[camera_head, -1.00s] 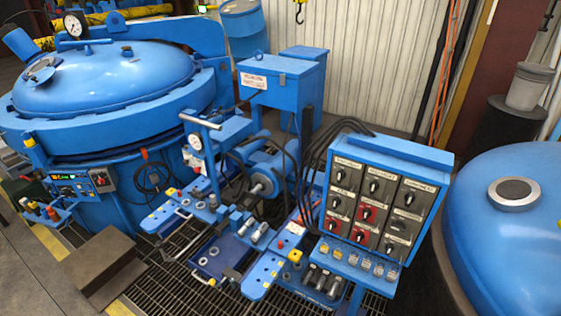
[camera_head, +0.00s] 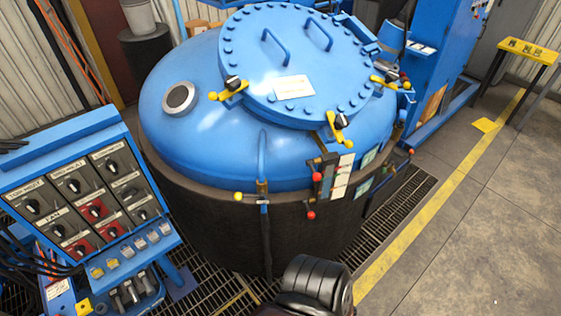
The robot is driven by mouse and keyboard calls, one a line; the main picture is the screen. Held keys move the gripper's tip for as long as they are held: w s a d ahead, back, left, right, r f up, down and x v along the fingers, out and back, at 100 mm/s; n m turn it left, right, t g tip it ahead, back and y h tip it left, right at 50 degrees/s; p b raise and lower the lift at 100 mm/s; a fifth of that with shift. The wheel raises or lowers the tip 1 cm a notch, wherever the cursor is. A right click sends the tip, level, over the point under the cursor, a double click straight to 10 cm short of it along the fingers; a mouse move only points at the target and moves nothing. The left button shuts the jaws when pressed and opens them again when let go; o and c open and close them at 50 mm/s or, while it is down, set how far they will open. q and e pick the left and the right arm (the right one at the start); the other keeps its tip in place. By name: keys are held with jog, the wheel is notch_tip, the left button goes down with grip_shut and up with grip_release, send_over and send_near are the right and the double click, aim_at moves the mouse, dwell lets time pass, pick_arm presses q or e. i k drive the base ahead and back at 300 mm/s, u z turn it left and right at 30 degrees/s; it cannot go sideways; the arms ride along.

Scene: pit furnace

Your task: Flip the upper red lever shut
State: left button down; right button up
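On the front of the blue lidded furnace (camera_head: 210,140), a small panel carries levers with red ball ends. The upper red lever (camera_head: 317,176) sticks out at the panel's left edge. A lower red knob (camera_head: 311,215) hangs below it, and another red knob (camera_head: 410,152) shows at the right. I cannot tell how far the upper lever is turned. No fingertips of either gripper are in view. A dark, ribbed, rounded part, probably of my arm, shows at the bottom centre, well below the levers and apart from them.
A blue control box (camera_head: 75,150) with black and red switches stands at the left. A yellow-knobbed lever (camera_head: 238,196) is left of the red ones. Metal grating (camera_head: 215,296) surrounds the furnace. Concrete floor (camera_head: 470,240) is clear at the right, past a yellow line.

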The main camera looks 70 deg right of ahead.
aim_at(317, 176)
jog(key=z, duration=2.8)
